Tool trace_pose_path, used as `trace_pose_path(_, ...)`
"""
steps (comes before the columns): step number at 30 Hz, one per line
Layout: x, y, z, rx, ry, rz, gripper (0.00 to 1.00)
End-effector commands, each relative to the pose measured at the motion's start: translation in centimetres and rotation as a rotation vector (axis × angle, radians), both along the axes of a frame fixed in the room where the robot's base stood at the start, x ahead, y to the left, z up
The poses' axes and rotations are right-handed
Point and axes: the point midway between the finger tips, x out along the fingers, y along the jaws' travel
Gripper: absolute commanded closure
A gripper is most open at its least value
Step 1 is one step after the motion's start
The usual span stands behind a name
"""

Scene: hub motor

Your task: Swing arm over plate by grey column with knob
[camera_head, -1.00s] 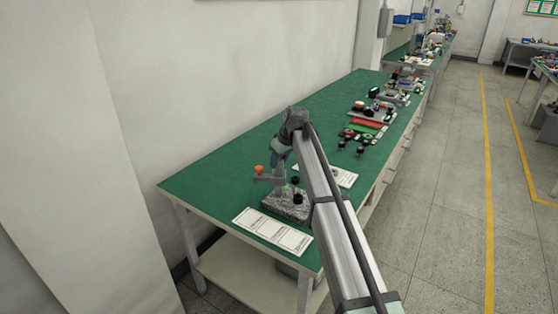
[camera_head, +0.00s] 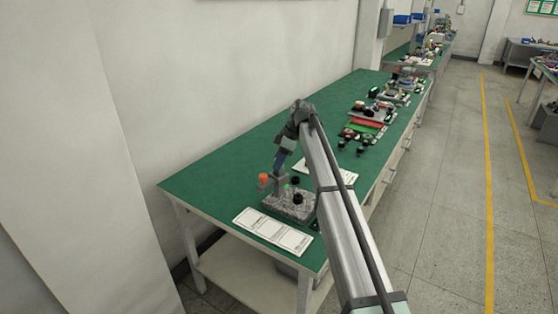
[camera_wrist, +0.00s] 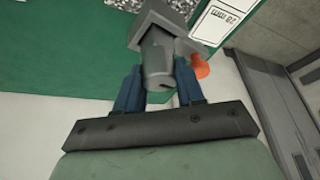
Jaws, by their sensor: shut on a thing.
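The speckled grey plate (camera_head: 278,207) lies on the green bench near its front end. It carries a grey column (camera_head: 281,187) at its left side. The column top also shows in the wrist view (camera_wrist: 157,62), between the two blue fingers of my gripper (camera_wrist: 157,88). My gripper (camera_head: 279,163) is shut on the grey column from above. The orange knob (camera_head: 263,180) is to the left of the column in the head view, and it shows just right of the fingers in the wrist view (camera_wrist: 200,66). The swing arm itself is mostly hidden.
Two black knobs (camera_head: 297,198) stand on the plate. A white card (camera_head: 272,231) lies in front of the plate, and another white sheet (camera_head: 312,170) lies behind it. Other fixtures (camera_head: 365,123) stand farther along the bench. The bench left of the plate is clear.

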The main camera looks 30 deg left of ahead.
Motion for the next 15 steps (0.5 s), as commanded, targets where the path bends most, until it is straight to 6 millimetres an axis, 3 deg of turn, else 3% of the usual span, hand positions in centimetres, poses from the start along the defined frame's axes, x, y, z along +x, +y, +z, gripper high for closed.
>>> trace_pose_path(15, 0.15, 0.29, 0.05, 0.002, 0.001, 0.492, 1.00)
